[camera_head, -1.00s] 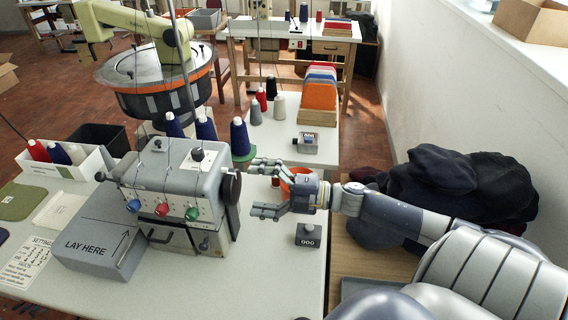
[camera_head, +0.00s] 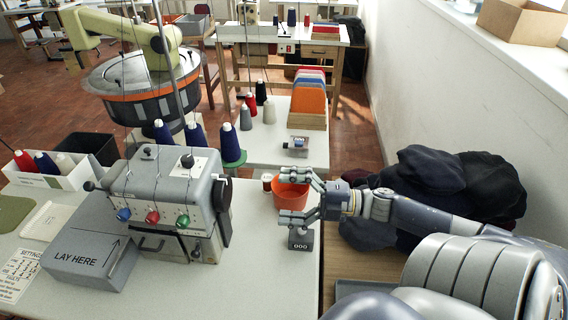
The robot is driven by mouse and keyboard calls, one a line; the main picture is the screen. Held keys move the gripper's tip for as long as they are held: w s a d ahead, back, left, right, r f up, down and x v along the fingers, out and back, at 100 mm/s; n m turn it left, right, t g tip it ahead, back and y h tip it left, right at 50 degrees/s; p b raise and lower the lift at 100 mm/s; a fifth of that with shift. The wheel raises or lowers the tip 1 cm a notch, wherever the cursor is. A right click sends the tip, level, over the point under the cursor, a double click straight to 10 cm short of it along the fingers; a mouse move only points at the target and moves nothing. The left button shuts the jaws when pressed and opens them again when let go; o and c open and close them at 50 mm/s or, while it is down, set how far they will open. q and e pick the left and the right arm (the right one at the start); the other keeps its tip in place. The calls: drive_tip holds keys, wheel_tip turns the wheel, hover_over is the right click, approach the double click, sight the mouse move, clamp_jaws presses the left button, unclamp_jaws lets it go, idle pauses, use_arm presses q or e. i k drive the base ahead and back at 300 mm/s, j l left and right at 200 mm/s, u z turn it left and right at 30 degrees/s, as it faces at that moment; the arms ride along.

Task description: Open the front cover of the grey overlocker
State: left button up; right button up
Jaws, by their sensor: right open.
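The grey overlocker (camera_head: 168,183) stands on the white table at the left centre, with blue, red and green dials on its front. Its front cover (camera_head: 165,243), low on the front face below the dials, has a dark handle and looks closed. My right gripper (camera_head: 282,201) is open and empty, to the right of the overlocker and apart from it. Its fingers point left, in front of an orange cup and above a small grey block marked 000. My left gripper is not in view.
A grey box marked LAY HERE (camera_head: 90,255) stands at the overlocker's front left. The orange cup (camera_head: 291,193) and the grey block (camera_head: 300,238) stand near the right gripper. Thread cones (camera_head: 232,143) stand behind the machine. Dark cloth (camera_head: 440,195) is piled at right. The table front is clear.

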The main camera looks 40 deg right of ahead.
sight(151, 243)
drive_tip(key=k+j, duration=1.15)
drive_tip(key=j, duration=0.25)
